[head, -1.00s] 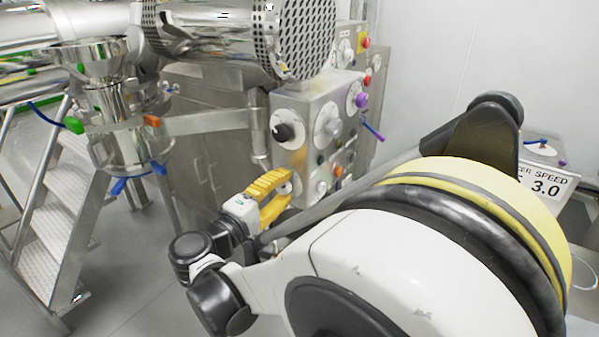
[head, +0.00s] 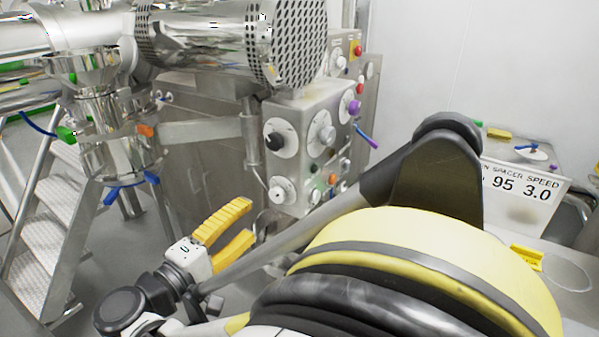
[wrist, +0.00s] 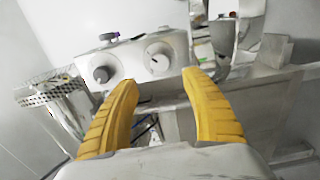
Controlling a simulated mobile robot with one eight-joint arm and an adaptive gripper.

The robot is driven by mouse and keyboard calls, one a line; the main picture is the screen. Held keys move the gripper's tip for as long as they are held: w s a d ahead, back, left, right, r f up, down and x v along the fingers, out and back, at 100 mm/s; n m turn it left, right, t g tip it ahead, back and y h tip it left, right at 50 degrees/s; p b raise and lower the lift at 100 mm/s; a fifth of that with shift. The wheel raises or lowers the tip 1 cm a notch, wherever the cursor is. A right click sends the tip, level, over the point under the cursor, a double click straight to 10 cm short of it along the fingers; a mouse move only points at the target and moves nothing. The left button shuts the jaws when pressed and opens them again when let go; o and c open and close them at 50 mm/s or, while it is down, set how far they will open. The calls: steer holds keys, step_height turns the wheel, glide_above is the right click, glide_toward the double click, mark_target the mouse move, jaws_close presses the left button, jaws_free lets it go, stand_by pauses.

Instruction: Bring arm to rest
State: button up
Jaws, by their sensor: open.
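My gripper (head: 236,232) has two yellow ribbed fingers. In the head view it is at the lower left of centre, in front of and below the steel control panel, apart from it. In the wrist view the fingers of my gripper (wrist: 162,82) are spread apart with nothing between them. My arm is bent, its white and yellow body filling the lower right of the head view.
The control panel (head: 297,148) carries several knobs and buttons, and knobs (wrist: 159,59) also show in the wrist view. A steel vessel (head: 113,125) and steps (head: 45,235) stand left. A sign (head: 520,190) stands right. Floor is open at lower left.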

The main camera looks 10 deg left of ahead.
steer(key=shift+s+a, duration=0.2)
steer(key=shift+s, duration=0.3)
